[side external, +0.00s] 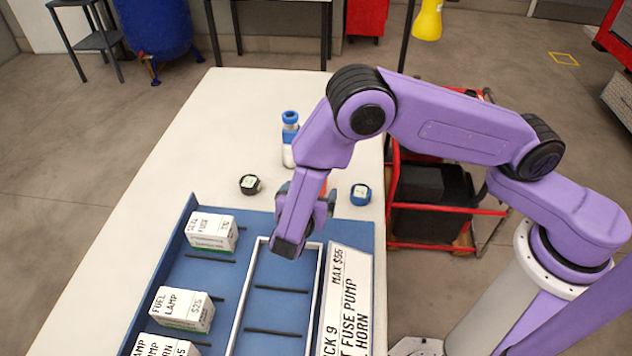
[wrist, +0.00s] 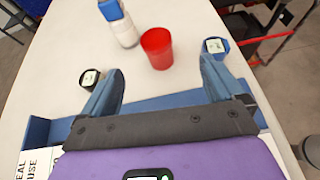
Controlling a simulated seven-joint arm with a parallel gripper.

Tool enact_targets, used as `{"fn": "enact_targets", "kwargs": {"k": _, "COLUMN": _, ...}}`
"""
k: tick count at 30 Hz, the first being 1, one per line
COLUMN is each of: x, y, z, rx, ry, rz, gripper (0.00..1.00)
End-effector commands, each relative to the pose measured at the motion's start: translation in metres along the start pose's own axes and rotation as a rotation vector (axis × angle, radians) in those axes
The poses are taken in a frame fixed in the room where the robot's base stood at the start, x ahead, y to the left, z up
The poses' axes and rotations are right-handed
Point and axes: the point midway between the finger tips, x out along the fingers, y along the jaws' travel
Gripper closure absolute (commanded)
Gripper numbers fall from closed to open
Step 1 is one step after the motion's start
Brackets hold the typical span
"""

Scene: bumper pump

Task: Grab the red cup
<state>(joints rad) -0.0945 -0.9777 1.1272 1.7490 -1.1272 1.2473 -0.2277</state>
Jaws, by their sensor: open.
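The red cup (wrist: 157,48) stands upright on the white table in the wrist view, ahead of my gripper and between the lines of its two fingers. In the side external view only a small red patch of the cup (side external: 323,187) shows behind my purple wrist; the rest is hidden. My gripper (wrist: 160,85) is open and empty, with its blue-grey fingers spread wide. It also shows in the side external view (side external: 308,200), above the far edge of the blue tray. The cup is apart from the fingers.
A white bottle with a blue cap (side external: 290,140) stands behind the cup. A black round item (side external: 250,185) and a blue round item (side external: 360,194) flank it. The blue tray (side external: 186,262) holds labelled boxes, including a Fuel Lamp box (side external: 182,310). The table's far left is clear.

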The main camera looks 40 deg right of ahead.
Motion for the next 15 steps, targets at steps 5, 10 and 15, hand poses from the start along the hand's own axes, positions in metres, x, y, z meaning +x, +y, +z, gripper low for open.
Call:
{"fn": "enact_targets", "kwargs": {"k": 5, "x": 0.006, "y": 0.006, "z": -0.012, "rx": -0.047, "ry": -0.033, "rz": 0.026, "gripper": 0.05}}
{"fn": "enact_targets", "kwargs": {"k": 10, "x": 0.027, "y": 0.007, "z": -0.012, "rx": -0.049, "ry": -0.035, "rz": 0.025, "gripper": 0.05}}
{"fn": "enact_targets", "kwargs": {"k": 15, "x": 0.06, "y": 0.007, "z": -0.011, "rx": -0.048, "ry": -0.035, "rz": 0.024, "gripper": 0.05}}
